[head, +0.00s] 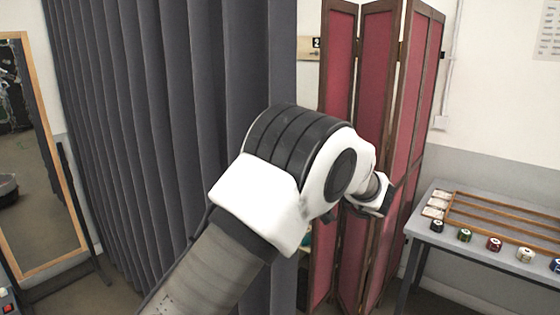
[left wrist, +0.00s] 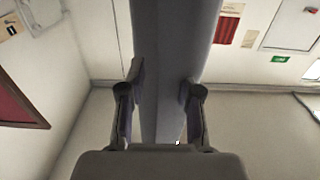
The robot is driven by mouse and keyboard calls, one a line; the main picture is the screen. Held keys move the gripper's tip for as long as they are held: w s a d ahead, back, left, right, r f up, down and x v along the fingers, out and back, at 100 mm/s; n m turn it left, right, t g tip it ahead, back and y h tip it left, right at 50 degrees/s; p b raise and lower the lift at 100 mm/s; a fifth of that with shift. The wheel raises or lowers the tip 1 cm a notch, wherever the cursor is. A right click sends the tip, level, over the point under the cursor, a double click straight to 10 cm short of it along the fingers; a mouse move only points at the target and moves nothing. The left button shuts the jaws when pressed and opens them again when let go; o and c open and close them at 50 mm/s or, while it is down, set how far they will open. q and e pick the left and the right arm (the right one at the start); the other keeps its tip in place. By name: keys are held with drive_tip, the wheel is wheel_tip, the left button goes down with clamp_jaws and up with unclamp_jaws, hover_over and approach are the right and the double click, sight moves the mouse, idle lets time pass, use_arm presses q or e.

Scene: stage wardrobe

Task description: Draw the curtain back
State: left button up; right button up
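The dark grey pleated curtain (head: 160,110) hangs in long folds over the left and middle of the head view. Its smooth right edge (head: 283,60) borders the folding screen. My left arm crosses in front of it, bent to the right. My left gripper's fingers are not clear in the head view. In the left wrist view my left gripper (left wrist: 159,100) has its two fingers apart. A grey upright strip, apparently the curtain edge (left wrist: 170,40), runs between or just beyond them; contact is unclear. My right gripper is not in view.
A red folding screen (head: 373,90) with dark wooden frames stands right of the curtain. A wood-framed mirror (head: 60,185) stands at the left.

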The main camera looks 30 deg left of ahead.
use_arm(q)
drive_tip(key=a, duration=0.3)
drive_tip(key=shift+w+f, duration=0.1)
drive_tip(key=shift+w, duration=0.1)
drive_tip(key=shift+d, duration=0.2)
clamp_jaws()
drive_tip(key=shift+a, duration=0.15)
